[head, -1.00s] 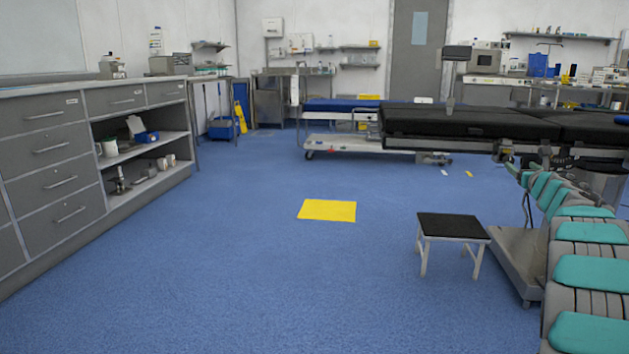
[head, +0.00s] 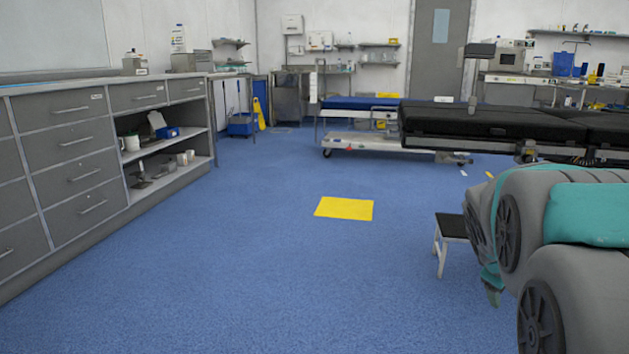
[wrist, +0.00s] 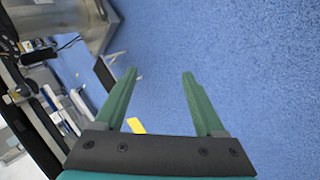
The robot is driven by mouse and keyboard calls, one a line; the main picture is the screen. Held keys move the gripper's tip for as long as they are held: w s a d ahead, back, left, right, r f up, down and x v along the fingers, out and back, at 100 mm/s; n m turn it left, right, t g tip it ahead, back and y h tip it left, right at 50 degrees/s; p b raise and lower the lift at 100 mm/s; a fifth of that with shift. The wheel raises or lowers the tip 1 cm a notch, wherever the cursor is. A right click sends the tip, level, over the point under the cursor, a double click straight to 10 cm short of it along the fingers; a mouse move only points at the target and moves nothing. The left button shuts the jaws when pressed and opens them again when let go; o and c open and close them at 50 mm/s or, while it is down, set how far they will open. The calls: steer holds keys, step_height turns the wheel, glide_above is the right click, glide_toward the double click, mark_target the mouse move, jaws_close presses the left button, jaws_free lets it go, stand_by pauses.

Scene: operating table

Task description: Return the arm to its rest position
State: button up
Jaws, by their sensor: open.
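My arm (head: 570,255) shows at the right of the head view as thick grey links with a teal cover, close to the camera. It hides part of the black-topped step stool. My gripper (wrist: 158,75) shows in the wrist view with two green fingers spread apart and nothing between their tips. Blue floor lies beyond the fingers. In the head view the gripper itself is out of sight.
The black operating table (head: 480,122) stands at the back right. The step stool (head: 450,228) is beside my arm. A yellow square (head: 344,208) lies on the open blue floor. Grey drawer cabinets (head: 75,150) line the left wall.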

steer(key=s+a+f+m+g+y, duration=0.2)
steer(key=s+a+f, duration=0.2)
steer(key=s+a, duration=0.5)
steer(key=s+a+f+m+g+y, duration=0.25)
steer(key=s+a, duration=0.35)
steer(key=s, duration=0.5)
steer(key=s+a+f+m+g+y, duration=0.2)
steer(key=s+a+f, duration=0.3)
steer(key=s+a, duration=0.4)
step_height(320, 180, up, 15)
steer(key=d+p, duration=0.1)
steer(key=p, duration=1.3)
steer(key=shift+d+p, duration=0.15)
steer(key=shift+p, duration=0.15)
